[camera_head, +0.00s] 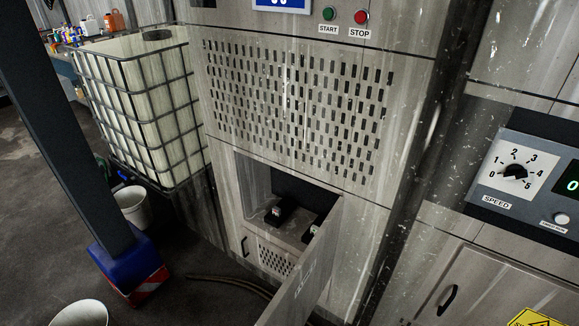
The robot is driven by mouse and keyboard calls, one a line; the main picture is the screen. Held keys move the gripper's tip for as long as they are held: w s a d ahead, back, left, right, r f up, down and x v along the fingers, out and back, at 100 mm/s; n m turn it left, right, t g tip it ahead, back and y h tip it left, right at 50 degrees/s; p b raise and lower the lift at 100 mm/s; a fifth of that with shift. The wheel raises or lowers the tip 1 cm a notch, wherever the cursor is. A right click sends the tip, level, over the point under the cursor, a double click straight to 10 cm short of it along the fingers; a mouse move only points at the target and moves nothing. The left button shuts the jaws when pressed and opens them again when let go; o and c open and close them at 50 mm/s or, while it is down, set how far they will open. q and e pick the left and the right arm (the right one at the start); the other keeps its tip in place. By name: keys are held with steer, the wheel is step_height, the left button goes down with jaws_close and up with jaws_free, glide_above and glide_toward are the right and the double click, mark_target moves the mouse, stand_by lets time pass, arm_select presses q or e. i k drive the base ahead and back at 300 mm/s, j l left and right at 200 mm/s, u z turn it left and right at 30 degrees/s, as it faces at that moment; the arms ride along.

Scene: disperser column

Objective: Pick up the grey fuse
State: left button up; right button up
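No grey fuse can be made out for certain. An open compartment (258,191) sits low in the tall metal cabinet (225,130). Inside it is a small black block (284,211) with a pale grey piece on its front left. A second dark block (312,232) lies to its right, partly hidden by the open compartment door (312,272). I cannot tell whether either pale piece is the fuse. Neither of my grippers is in view.
The open door juts out in front of the compartment's right side. A caged white tank (140,100) stands left of the cabinet. A dark post (70,130) with a blue base (128,262) and white buckets (131,205) are on the left. A speed-dial panel (515,172) is at right.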

mark_target(276, 211)
steer(key=i+j, duration=0.6)
steer(key=j, duration=0.15)
steer(key=i+j, duration=0.6)
steer(key=j, duration=0.15)
steer(key=i+j, duration=1.2)
steer(key=j, duration=0.25)
